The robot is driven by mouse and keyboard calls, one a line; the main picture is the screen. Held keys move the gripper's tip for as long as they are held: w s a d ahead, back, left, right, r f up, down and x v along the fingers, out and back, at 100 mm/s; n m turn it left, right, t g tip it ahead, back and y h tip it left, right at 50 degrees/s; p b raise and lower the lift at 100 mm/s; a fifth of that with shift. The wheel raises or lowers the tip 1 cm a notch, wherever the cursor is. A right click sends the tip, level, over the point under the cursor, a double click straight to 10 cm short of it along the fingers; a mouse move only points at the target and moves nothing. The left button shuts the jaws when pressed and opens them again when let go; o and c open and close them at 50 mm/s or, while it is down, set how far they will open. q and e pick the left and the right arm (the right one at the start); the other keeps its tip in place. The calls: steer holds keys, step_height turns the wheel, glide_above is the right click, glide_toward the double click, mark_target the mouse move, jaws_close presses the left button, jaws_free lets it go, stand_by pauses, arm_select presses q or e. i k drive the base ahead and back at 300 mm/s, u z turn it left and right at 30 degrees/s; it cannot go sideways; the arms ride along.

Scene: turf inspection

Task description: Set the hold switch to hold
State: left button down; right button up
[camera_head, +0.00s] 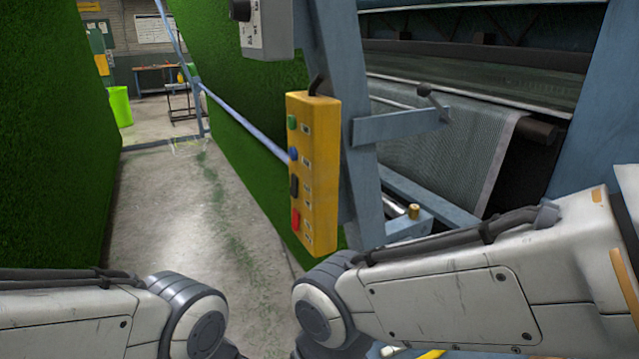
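A yellow control box (315,175) hangs upright in the middle of the view, in front of a blue-grey machine post. Its left face carries a green button (292,122), a blue button (293,154), a black switch (294,187) and a red button (295,220), top to bottom. Small labels beside them are too small to read. A grey box (265,30) with a dark knob (241,9) is above it, cut off by the top edge. I cannot tell which control is the hold switch or its setting. Both my arms show at the bottom, but neither gripper is in view.
A blue-grey arm with a knobbed lever (424,90) juts out right of the yellow box. The machine (450,130) with grey mesh fills the right. Green turf walls (50,130) flank a concrete aisle (170,210) leading to a green bin (120,106).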

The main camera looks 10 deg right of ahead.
mark_target(296, 221)
steer(key=u, duration=0.6)
steer(key=k, duration=0.65)
steer(key=u, duration=0.65)
steer(key=i, duration=1.2)
steer(key=z, duration=1)
steer(key=i, duration=0.3)
steer(key=z, duration=0.3)
